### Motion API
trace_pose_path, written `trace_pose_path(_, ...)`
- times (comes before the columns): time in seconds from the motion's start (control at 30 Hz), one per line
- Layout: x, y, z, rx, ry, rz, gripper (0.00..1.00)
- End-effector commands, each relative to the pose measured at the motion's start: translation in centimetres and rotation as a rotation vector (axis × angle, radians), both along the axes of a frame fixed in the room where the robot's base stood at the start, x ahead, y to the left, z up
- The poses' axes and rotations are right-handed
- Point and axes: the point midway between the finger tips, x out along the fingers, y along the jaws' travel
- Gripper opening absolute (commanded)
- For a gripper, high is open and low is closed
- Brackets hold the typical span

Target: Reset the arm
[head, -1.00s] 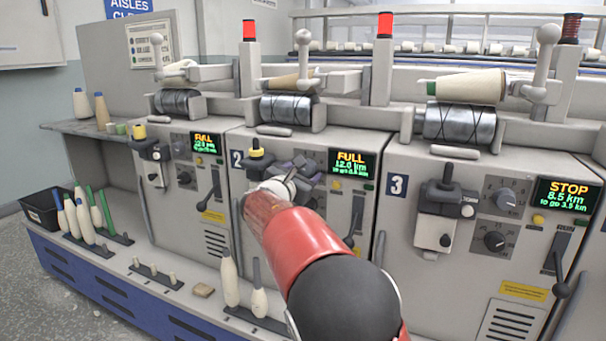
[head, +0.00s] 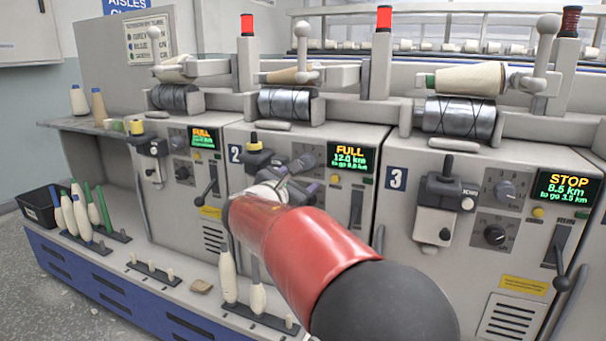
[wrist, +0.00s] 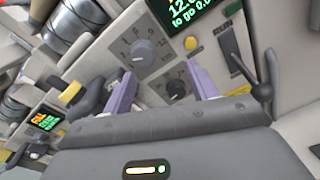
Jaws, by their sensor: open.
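My red arm reaches in from the lower right of the head view and ends in front of unit 2 of the winding machine. My gripper is mostly hidden behind my arm there. In the wrist view my gripper (wrist: 162,88) shows its two purple fingers spread apart with nothing between them. Past the fingers are the control panel's knobs (wrist: 143,53) of unit 2. The black lever (wrist: 262,90) stands to the right of the fingers, apart from them.
Unit 2's display (head: 354,160) reads FULL, as does unit 1's display (head: 204,138); unit 3's display (head: 569,188) reads STOP. Bobbins stand on the lower ledge at the peg tray (head: 262,318) and the left rack (head: 110,237). A black bin (head: 38,208) stands at far left.

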Motion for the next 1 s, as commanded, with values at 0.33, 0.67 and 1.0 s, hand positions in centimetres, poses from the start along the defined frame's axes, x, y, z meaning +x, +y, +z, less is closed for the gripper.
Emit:
trace_pose_path(0.33,-12.5,-20.1,-4.6,0.891,0.092,-0.476,0.58)
trace_pose_path(0.67,-31.2,-24.2,-11.7,1.803,-0.037,-1.022,0.58)
trace_pose_path(1.0,-38.3,-21.6,-15.4,2.227,-0.171,-1.298,0.58)
